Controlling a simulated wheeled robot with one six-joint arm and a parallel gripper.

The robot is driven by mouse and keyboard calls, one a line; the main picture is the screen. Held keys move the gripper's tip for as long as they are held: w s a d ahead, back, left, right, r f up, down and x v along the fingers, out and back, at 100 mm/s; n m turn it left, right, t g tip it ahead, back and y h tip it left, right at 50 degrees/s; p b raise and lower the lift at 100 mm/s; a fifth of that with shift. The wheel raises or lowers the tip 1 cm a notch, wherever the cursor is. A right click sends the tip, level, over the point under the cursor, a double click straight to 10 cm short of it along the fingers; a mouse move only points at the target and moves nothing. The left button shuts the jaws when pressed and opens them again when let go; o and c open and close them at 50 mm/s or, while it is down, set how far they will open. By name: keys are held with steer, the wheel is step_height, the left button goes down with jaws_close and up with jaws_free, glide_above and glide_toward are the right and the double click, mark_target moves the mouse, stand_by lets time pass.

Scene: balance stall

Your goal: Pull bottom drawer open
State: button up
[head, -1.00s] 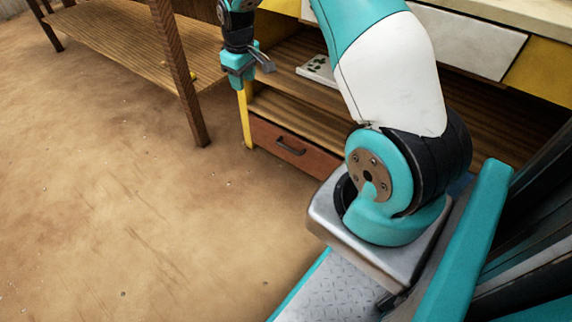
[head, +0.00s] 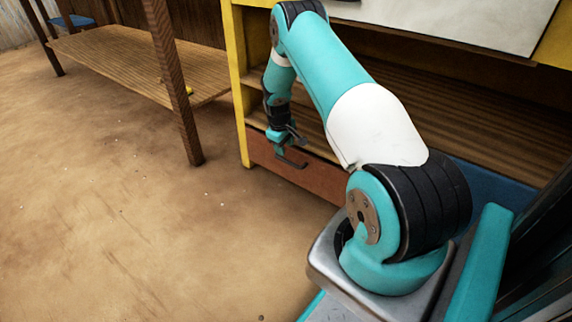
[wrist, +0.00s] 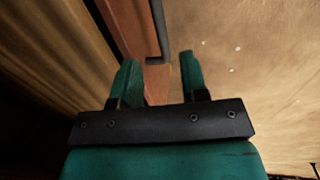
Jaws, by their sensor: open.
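The bottom drawer (head: 322,183) has a reddish-brown front, low in the yellow-framed cabinet, and looks shut. Its dark bar handle (head: 292,162) is partly behind my gripper (head: 287,147) in the head view. In the wrist view the drawer front (wrist: 128,22) runs along the upper left, and the handle (wrist: 158,32) comes down from the top edge. My gripper (wrist: 160,70) is open there, with one teal finger on each side of the handle's near end. The handle end lies about level with the fingertips. I cannot tell whether a finger touches it.
Wooden cabinet shelves (head: 440,110) are above the drawer, with a white upper panel (head: 460,20). A yellow post (head: 241,100) edges the cabinet's left side. A low slatted wooden table (head: 120,60) stands at left. The dirt floor (head: 120,220) before the drawer is clear.

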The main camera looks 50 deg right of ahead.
mark_target(286, 160)
steer(key=f+b, duration=0.1)
steer(key=f, duration=0.2)
steer(key=d+f+b, duration=0.1)
steer(key=f, duration=0.3)
steer(key=shift+w+d+b, duration=0.1)
steer(key=shift+d+b, duration=0.05)
steer(key=shift+b, duration=0.15)
steer(key=shift+r, duration=0.1)
jaws_close()
